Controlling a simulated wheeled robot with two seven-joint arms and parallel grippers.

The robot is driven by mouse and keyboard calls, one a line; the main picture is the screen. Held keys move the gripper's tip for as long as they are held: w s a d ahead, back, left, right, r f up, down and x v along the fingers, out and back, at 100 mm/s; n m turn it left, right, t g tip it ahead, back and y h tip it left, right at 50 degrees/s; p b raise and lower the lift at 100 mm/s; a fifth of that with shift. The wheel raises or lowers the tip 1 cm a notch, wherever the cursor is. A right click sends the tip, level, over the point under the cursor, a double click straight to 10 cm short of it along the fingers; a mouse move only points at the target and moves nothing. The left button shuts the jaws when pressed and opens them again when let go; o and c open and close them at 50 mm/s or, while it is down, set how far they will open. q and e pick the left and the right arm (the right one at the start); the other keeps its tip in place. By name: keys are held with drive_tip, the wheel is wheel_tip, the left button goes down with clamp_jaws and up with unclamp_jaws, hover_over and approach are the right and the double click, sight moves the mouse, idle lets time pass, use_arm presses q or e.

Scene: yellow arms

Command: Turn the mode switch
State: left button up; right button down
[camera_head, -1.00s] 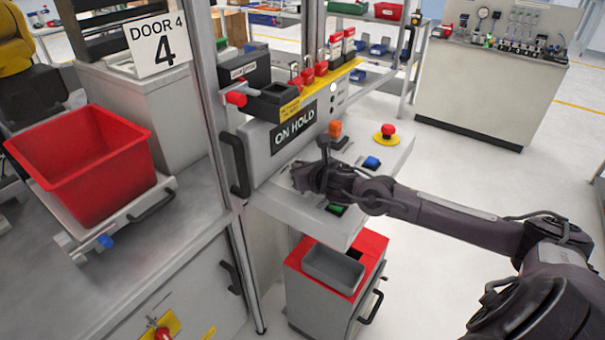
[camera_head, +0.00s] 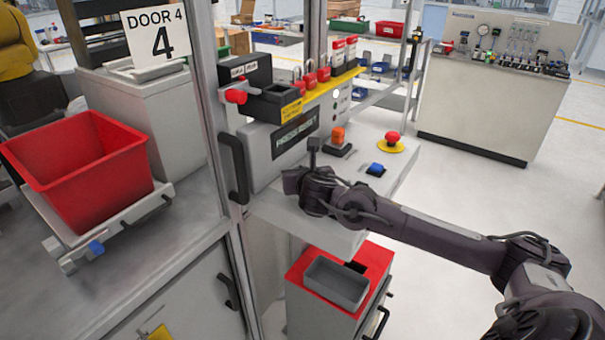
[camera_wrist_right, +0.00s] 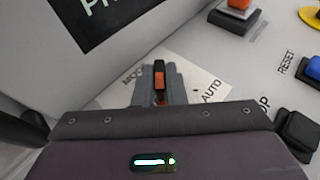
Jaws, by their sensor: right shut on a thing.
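The mode switch (camera_wrist_right: 159,79) is a small black knob with an orange top, on a pale plate (camera_wrist_right: 200,95) lettered MODE and AUTO in the right wrist view. The fingers of my right gripper (camera_wrist_right: 158,86) are shut on the knob, one on each side. In the head view my right gripper (camera_head: 292,184) is at the left part of the sloped control panel (camera_head: 270,205) and hides the switch. The knob's exact setting is hard to read. My left gripper is not in view.
On the panel are a blue RESET button (camera_head: 376,169), an orange switch (camera_head: 338,136) and a red emergency stop (camera_head: 392,137). A display (camera_head: 295,134) stands behind my gripper.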

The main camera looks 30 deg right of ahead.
drive_tip(key=c, duration=1.5)
unclamp_jaws()
drive_tip(key=v, duration=0.8)
drive_tip(key=shift+w, duration=0.1)
drive_tip(key=shift+f, duration=0.1)
